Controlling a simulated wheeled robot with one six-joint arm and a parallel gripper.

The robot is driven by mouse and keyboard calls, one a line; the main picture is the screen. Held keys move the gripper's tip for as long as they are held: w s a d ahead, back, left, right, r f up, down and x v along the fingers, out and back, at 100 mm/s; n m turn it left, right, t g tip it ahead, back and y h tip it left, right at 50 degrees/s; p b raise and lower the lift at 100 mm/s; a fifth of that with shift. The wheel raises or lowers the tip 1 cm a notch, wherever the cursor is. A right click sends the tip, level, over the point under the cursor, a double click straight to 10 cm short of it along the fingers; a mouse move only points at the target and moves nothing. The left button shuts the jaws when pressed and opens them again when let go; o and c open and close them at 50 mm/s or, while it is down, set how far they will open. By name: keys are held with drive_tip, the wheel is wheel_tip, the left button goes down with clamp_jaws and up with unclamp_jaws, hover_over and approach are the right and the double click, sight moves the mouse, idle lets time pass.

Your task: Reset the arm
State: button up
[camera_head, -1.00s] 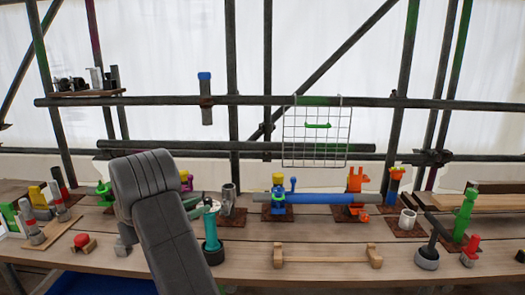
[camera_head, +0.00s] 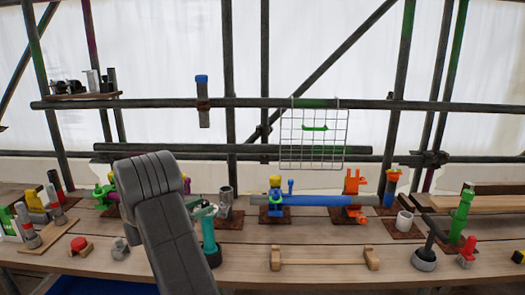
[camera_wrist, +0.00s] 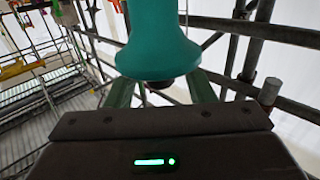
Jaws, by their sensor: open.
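My gripper (camera_wrist: 160,88) shows in the wrist view with its two dark green fingers spread apart. A teal bell-shaped piece (camera_wrist: 158,48) fills the view just beyond them; I cannot tell whether it touches either finger. In the head view my grey arm stands in front of the left middle of the bench and hides most of the gripper. A teal post (camera_head: 208,237) shows just right of the arm, partly covered by it.
The wooden bench (camera_head: 320,255) carries a blue tube (camera_head: 310,200) in clamps, a wooden bar (camera_head: 323,262), a white cup (camera_head: 405,221) and a red button (camera_head: 80,246). A wire rack (camera_head: 314,140) hangs on scaffold pipes behind. Bare wood shows around the bar.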

drive_tip(key=b+v, duration=0.3)
drive_tip(key=v, duration=0.9)
drive_tip(key=p+x, duration=0.4)
drive_tip(key=x, duration=0.9)
drive_tip(key=shift+w+d+r, duration=0.1)
drive_tip(key=shift+w+d, duration=0.1)
drive_tip(key=shift+d, duration=0.15)
drive_tip(key=shift+w+d+n+t+y+b, duration=0.1)
drive_tip(key=shift+w+n+t+y+b, duration=0.05)
drive_tip(key=shift+n+t+y+b, duration=0.7)
drive_tip(key=shift+n+t+y, duration=0.25)
drive_tip(key=shift+t+y, duration=0.15)
drive_tip(key=n+t+y+b, duration=0.2)
drive_tip(key=y, duration=0.1)
drive_tip(key=shift+f, duration=0.3)
drive_tip(key=n+t+y+b, duration=0.1)
drive_tip(key=n+y+b, duration=0.1)
drive_tip(key=y, duration=0.1)
drive_tip(key=n+y+b, duration=0.2)
drive_tip(key=y+b, duration=0.2)
drive_tip(key=n+y+b, duration=0.3)
drive_tip(key=y+b, duration=0.1)
drive_tip(key=b, duration=0.1)
drive_tip(key=shift+n+y, duration=0.35)
drive_tip(key=shift+n, duration=0.05)
drive_tip(key=shift+r+n+y+b, duration=0.2)
drive_tip(key=shift+n+y+b, duration=0.4)
drive_tip(key=shift+y+b, duration=0.25)
